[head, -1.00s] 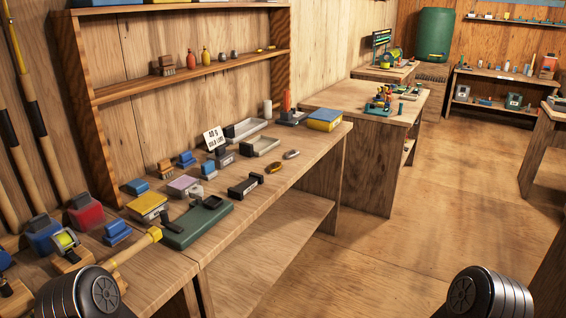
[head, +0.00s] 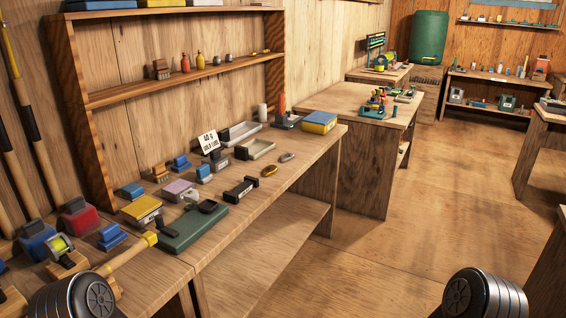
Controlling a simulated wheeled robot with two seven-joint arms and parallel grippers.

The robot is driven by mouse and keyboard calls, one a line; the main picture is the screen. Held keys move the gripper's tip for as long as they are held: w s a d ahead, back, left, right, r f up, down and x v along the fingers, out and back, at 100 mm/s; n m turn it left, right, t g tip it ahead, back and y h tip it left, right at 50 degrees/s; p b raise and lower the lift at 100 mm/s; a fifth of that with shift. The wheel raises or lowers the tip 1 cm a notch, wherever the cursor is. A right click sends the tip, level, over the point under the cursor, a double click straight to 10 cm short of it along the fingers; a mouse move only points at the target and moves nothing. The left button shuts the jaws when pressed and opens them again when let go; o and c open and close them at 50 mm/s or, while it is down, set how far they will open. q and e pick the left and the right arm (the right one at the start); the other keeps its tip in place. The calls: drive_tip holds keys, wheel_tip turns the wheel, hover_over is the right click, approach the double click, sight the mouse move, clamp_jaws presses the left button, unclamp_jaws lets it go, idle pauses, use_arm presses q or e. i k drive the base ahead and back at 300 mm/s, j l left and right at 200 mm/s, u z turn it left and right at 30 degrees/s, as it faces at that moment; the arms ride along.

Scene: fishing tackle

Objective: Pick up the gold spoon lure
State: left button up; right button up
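The gold spoon lure (head: 269,171) lies on the wooden workbench (head: 262,196), near its front edge. It is a small golden oval. A similar silver lure (head: 287,157) lies just behind it to the right. A black block-like item (head: 241,190) sits to its left. A white sign (head: 208,142) stands behind, its lettering too small to read surely. Parts of my two arms show at the bottom left and bottom right, far from the lure. Neither gripper's fingers are in view.
Left of the lure are a green box-like base (head: 192,229), a yellow-topped box (head: 142,209) and several small blue items. The floor (head: 400,245) right of the bench is clear.

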sight(270, 170)
drive_tip(key=i+l+u, duration=0.15)
drive_tip(key=i+l, duration=2.1)
